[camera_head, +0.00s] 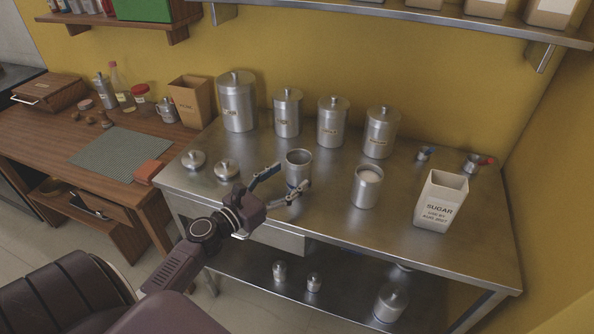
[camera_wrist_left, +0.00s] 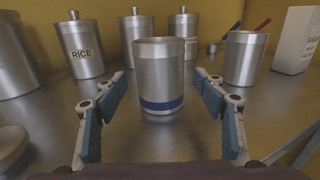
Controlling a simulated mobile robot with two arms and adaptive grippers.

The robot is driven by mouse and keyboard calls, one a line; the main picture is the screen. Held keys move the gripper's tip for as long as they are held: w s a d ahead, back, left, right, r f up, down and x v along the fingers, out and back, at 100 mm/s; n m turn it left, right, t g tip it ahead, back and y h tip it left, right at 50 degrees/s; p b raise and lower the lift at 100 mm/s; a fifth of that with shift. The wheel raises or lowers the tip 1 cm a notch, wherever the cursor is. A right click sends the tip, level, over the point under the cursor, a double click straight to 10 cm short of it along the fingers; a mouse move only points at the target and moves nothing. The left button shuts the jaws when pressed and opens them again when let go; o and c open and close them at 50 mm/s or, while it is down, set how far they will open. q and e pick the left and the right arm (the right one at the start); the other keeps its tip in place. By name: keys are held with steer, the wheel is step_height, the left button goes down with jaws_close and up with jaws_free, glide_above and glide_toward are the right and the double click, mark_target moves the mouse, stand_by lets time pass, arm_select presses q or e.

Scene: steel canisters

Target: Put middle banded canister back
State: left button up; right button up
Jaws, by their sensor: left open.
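The banded canister (camera_head: 298,168) is an open steel cylinder without a lid. It stands upright on the steel table (camera_head: 330,225). In the left wrist view the canister (camera_wrist_left: 160,70) is straight ahead, with a dark blue band low on its side. My left gripper (camera_head: 282,182) is open, its two blue-padded fingers pointing at the canister. In the left wrist view the fingers of my left gripper (camera_wrist_left: 162,95) lie to the left and right of the canister's lower part, apart from it. My right gripper is not in view.
Several lidded canisters, one marked RICE (camera_wrist_left: 81,53), stand along the back wall. Right of the banded canister are an open canister with white contents (camera_head: 366,188) and a SUGAR box (camera_head: 440,203). Two loose lids (camera_head: 226,170) (camera_head: 193,159) lie to the left. A shelf hangs above.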

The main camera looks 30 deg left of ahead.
arm_select(q)
steer(key=s, duration=0.4)
steer(key=s+a, duration=0.1)
steer(key=s, duration=0.2)
stand_by(0.5)
